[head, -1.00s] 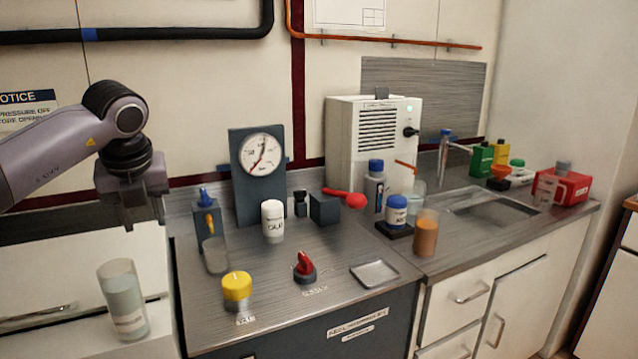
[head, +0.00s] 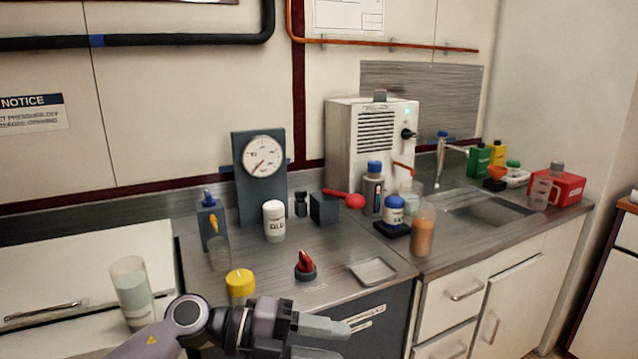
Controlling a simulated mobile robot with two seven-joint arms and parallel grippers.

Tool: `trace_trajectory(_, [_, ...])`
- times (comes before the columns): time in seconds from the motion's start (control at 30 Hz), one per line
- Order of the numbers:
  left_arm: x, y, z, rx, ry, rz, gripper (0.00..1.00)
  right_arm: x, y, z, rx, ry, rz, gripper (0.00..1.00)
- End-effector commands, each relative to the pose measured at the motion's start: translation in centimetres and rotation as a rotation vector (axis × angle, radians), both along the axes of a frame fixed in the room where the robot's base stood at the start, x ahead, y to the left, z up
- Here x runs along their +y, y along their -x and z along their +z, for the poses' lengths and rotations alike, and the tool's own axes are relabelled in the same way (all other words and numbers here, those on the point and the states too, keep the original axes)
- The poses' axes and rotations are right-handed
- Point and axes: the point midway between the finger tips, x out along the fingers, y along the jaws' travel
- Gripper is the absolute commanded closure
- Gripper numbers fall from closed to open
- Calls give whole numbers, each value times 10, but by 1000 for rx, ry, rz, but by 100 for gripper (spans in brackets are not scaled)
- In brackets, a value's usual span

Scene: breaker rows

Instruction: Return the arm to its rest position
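My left arm comes in from the lower left. Its gripper (head: 335,340) is at the bottom of the head view, in front of the counter's dark front panel and pointing right. The two grey fingers are apart, with nothing seen between them; the lower finger is partly cut off by the picture's edge. The arm partly covers the yellow-capped jar (head: 240,283) and the foot of the clear beaker (head: 132,286) at left. My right gripper is not in view.
The counter holds a red knob (head: 305,264), a shallow metal tray (head: 372,270), a white-capped bottle (head: 274,221), a dial gauge (head: 263,156) and a red-handled lever (head: 345,199). A white machine (head: 372,145), an orange-filled beaker (head: 422,232) and a sink (head: 490,210) stand to the right.

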Motion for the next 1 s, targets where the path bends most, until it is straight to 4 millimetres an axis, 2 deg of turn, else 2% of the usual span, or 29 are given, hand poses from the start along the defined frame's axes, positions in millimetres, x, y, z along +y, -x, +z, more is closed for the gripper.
trace_trajectory(0.1, [-7,10,5,105,219,93,57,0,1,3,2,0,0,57])
trace_trajectory(0.23, [1,9,6,225,423,240,57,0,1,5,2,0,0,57])
trace_trajectory(0.37, [22,4,-4,363,587,425,57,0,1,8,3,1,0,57])
trace_trajectory(0.47, [45,1,-22,479,683,587,57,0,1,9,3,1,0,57])
trace_trajectory(0.63, [91,8,-73,693,776,884,57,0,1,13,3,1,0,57])
trace_trajectory(0.77, [128,28,-123,871,792,1117,57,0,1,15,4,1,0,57])
trace_trajectory(0.87, [155,56,-164,1013,771,1293,57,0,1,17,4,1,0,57])
trace_trajectory(1.0, [186,105,-215,1200,707,1502,57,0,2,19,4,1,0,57])
